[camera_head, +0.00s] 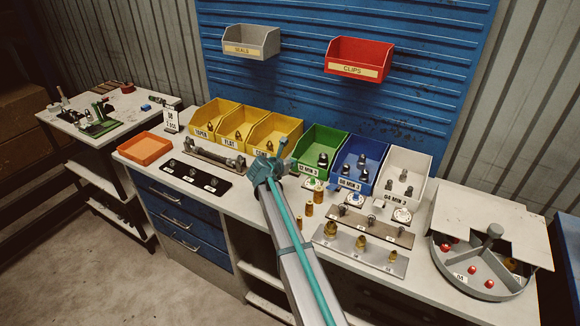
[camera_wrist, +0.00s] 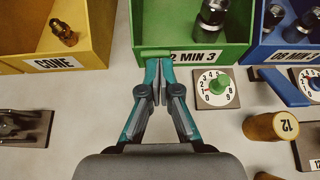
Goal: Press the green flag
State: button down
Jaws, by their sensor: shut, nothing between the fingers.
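The green bin (camera_head: 304,151) stands between the yellow CONE bin and the blue bin, and its front fills the top of the wrist view (camera_wrist: 235,52). A narrow green piece (camera_wrist: 155,53), which looks like the green flag, shows at its front left, just beyond my fingertips. My gripper (camera_wrist: 159,66) is shut and empty, with its tips at or very near this piece; I cannot tell whether they touch. The tips cover the left end of the bin's label. A dial with a green knob (camera_wrist: 219,85) sits right of the tips. In the head view my gripper (camera_head: 270,160) is before the bins.
A blue flag-like lever (camera_wrist: 283,87) sticks out before the blue bin (camera_head: 361,162). Brass cylinders (camera_wrist: 270,126) stand at the right. A dark fixture (camera_wrist: 24,127) lies at the left. Bare bench (camera_wrist: 85,110) shows left of my fingers.

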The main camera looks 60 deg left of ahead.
jog(key=shift+r+p, duration=0.55)
jog(key=shift+r, duration=0.25)
jog(key=s+d+r+p, duration=0.2)
jog(key=r+p, duration=0.3)
jog(key=r, duration=0.4)
jog(key=shift+s, duration=0.8)
